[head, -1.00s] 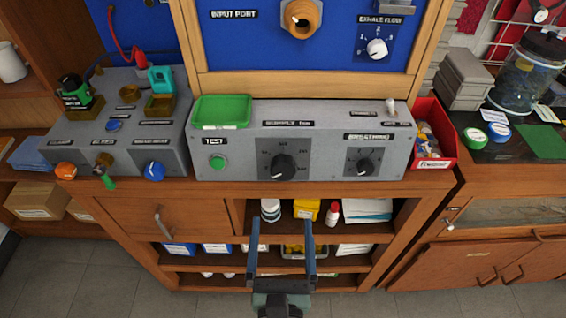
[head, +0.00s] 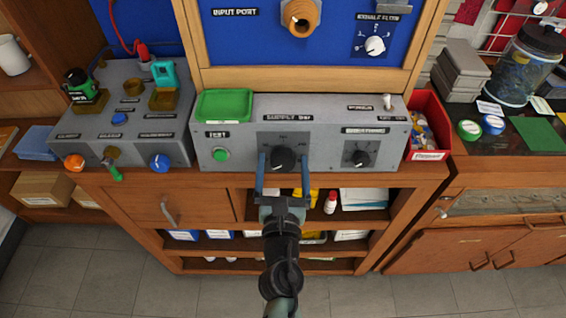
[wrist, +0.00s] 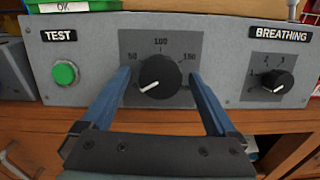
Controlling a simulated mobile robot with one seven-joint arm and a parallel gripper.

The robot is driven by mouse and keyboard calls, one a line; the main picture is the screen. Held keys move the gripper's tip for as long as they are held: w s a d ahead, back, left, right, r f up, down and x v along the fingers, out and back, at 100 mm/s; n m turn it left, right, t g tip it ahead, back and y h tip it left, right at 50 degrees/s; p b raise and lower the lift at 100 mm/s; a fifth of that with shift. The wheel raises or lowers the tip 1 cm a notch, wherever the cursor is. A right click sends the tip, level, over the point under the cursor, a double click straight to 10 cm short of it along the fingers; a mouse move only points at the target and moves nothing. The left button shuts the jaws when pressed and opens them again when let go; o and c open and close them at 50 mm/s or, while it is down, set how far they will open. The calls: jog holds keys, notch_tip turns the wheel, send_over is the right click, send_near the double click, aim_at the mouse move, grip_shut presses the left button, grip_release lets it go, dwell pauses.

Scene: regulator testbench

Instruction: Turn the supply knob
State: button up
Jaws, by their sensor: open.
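The supply knob (head: 282,158) is a large black dial on the grey console's front, under a "SUPPLY" label. In the wrist view the knob (wrist: 160,76) has a white pointer aimed to the lower left, on a dark plate marked 50, 100 and 150. My gripper (head: 283,160) has its two blue fingers apart, one on each side of the knob. In the wrist view my gripper (wrist: 160,80) is open, with a visible gap between each finger and the knob. I cannot tell how far the fingertips are from the panel.
A green TEST button (wrist: 65,73) is left of the knob and the smaller breathing knob (wrist: 279,82) is right. A green tray (head: 224,105) sits on the console top. A red bin (head: 428,128) stands at its right end. Open shelves lie below the console.

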jog(key=c, duration=1.4)
